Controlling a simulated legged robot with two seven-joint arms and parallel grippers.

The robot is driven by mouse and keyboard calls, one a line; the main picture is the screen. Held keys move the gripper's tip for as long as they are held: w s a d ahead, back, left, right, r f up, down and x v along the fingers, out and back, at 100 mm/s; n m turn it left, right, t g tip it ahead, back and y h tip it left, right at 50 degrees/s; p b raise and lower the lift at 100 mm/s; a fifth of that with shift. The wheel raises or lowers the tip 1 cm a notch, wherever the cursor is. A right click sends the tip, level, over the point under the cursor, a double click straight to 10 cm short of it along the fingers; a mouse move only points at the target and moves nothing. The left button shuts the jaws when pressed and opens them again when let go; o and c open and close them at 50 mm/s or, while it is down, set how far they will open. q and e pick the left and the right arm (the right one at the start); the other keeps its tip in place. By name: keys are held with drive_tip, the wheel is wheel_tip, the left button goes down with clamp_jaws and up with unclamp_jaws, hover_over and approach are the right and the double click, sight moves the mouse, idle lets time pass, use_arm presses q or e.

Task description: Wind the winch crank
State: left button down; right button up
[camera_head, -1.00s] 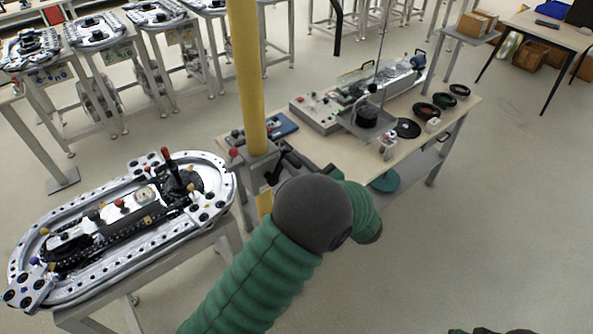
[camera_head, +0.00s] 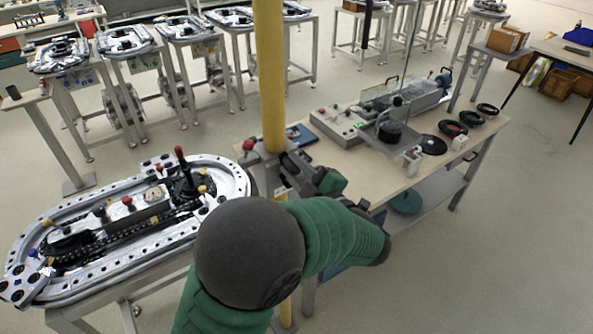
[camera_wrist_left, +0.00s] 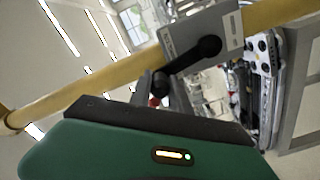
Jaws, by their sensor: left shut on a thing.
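The winch is a grey box (camera_head: 266,172) on a yellow post (camera_head: 270,75); it also shows in the left wrist view (camera_wrist_left: 198,36). Its black crank (camera_wrist_left: 190,58) sticks out from the box face, the arm slanting down to the left toward my gripper. My left gripper (camera_head: 303,172) is beside the winch, on its right side, shut on the crank's handle end. In the left wrist view my green gripper body covers the lower picture and hides most of the grip. In the head view the crank is hard to tell from my dark fingers. My right gripper is out of view.
An oval ring track on a stand (camera_head: 100,235) is close to the post's left. A wooden workbench (camera_head: 345,165) with a control box (camera_head: 338,126) and several black rings stands to the right. Free floor (camera_head: 500,250) lies at the lower right.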

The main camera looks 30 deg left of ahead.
use_arm(q)
drive_tip(key=shift+s+d+f, duration=0.1)
drive_tip(key=shift+f, duration=0.15)
drive_tip(key=c, duration=1.4)
unclamp_jaws()
drive_tip(key=shift+c, duration=0.2)
drive_tip(key=shift+o, duration=1.2)
drive_tip(key=shift+d+r, duration=0.25)
drive_tip(key=shift+d, duration=0.1)
